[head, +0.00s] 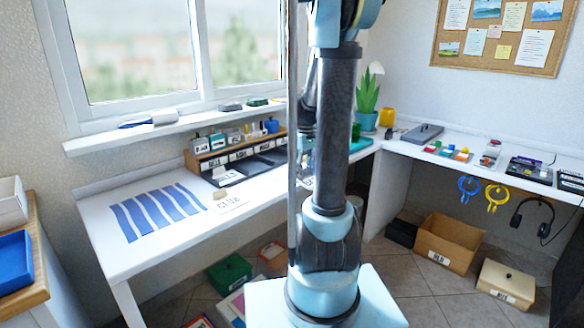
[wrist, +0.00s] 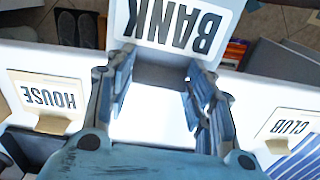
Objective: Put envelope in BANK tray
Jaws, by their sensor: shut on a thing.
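In the wrist view, my gripper (wrist: 160,76) is shut on the grey tab of a white envelope (wrist: 180,22) marked BANK, upside down in the picture. The envelope looks close to the camera, above the white desk. In the head view my arm hides the gripper and the envelope. The letter trays (head: 246,165) are black compartments side by side in a wooden rack at the back of the desk. Their white front labels are too small to read surely, so I cannot tell which is BANK.
A HOUSE envelope (wrist: 45,93) and a CLUB envelope (wrist: 290,126), each with a tan tab, lie to the left and right in the wrist view. The desk (head: 110,255) holds blue strips (head: 158,210). Boxes (head: 446,241) stand on the floor.

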